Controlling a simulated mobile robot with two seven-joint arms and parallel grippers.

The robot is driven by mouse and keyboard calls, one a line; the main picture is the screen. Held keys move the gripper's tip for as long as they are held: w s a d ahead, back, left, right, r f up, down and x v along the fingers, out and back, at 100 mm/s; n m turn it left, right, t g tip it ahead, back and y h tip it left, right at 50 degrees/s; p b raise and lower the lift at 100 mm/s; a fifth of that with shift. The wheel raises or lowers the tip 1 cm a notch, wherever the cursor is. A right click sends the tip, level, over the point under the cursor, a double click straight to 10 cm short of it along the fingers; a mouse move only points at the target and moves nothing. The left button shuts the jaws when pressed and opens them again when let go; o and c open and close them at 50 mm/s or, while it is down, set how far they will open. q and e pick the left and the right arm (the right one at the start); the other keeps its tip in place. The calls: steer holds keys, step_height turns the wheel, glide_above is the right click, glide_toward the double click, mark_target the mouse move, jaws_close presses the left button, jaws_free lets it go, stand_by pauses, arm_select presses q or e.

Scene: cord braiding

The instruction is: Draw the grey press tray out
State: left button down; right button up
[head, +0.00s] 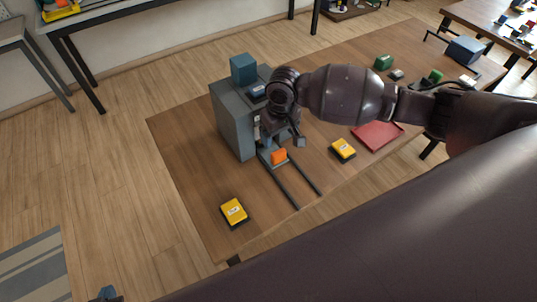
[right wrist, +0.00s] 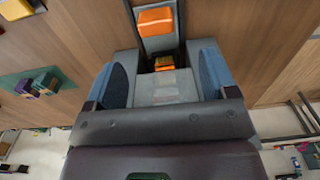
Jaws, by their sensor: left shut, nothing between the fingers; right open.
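The grey press (head: 232,125) stands on the wooden table. Two dark rails (head: 307,178) run out from its front. The grey tray (right wrist: 160,43) lies between the rails with an orange block (head: 279,156) on it; the block also shows in the right wrist view (right wrist: 155,20). My right gripper (right wrist: 157,68) is open at the front of the press, its blue fingers apart. The arm partly hides the press front, and I cannot tell if a finger touches the tray. My left gripper (head: 106,294) barely shows at the bottom left edge, shut and empty, away from the press.
A blue block (head: 243,68) sits on top of the press. Yellow-and-black boxes lie on the table, one at the front left (head: 234,212), one right of the rails (head: 342,149). A red mat (head: 377,135) lies further right. Green blocks (head: 383,62) are behind my right arm.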

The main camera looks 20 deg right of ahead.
mark_target(278, 152)
steer(key=shift+w+d+r, duration=0.15)
steer(key=shift+r, duration=0.1)
step_height(278, 152, down, 11)
steer(key=shift+r, duration=0.1)
stand_by(0.3)
steer(key=c, duration=1.3)
steer(key=shift+b, duration=0.3)
